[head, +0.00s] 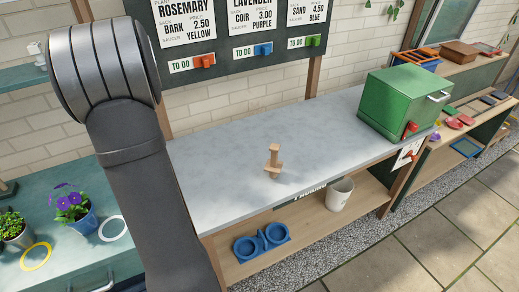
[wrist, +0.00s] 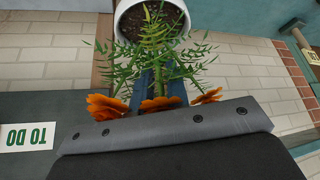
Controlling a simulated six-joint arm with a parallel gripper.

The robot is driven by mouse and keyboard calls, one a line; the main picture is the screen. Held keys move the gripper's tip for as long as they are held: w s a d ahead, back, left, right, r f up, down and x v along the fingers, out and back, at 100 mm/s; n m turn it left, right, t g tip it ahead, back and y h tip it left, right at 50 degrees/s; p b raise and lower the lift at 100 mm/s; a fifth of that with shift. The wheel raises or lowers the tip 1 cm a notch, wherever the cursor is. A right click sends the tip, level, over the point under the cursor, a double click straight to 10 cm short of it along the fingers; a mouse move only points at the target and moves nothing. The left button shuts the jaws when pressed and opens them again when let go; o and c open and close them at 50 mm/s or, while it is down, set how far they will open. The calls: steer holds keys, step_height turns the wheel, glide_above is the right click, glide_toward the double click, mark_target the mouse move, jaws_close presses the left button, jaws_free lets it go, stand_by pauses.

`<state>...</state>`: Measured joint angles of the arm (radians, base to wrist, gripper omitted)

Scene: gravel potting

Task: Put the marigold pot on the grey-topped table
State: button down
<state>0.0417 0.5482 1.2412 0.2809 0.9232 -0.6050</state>
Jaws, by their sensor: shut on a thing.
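The marigold pot (wrist: 122,20) shows in the wrist view as a white pot with dark soil, feathery green leaves and orange flowers. My gripper (wrist: 152,75) is shut on it; its fingers are partly hidden behind the leaves and flowers. Only part of the pot is in the frame. The head view shows my arm at the left, but neither the gripper nor the marigold pot. The grey-topped table (head: 330,128) fills the middle of the head view. Its top holds a small upright wooden piece (head: 273,160) near the middle.
A green box (head: 395,100) stands at the grey top's right end. The teal table (head: 60,262) at left bears a purple-flowered plant in a blue pot (head: 84,223), another plant, a yellow ring (head: 36,256) and a white ring (head: 113,228). Much of the grey top is clear.

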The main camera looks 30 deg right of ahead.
steer(key=s+d+f+m+h, duration=0.1)
steer(key=s+d+m, duration=0.2)
steer(key=d, duration=0.9)
steer(key=s+d+m+h, duration=0.2)
steer(key=d, duration=0.9)
steer(key=s+d+f+m+h, duration=0.1)
steer(key=s+d+m, duration=0.2)
steer(key=d, duration=0.9)
steer(key=s+d+f+m+g+h, duration=0.25)
steer(key=s+d+m, duration=0.55)
steer(key=s+d, duration=1.7)
steer(key=w+a+f, duration=0.1)
steer(key=w+f, duration=0.9)
steer(key=w, duration=0.1)
steer(key=shift+w+f+t+h, duration=0.15)
steer(key=shift+w+t+h, duration=0.2)
steer(key=shift+h, duration=0.1)
steer(key=shift+a+f, duration=0.1)
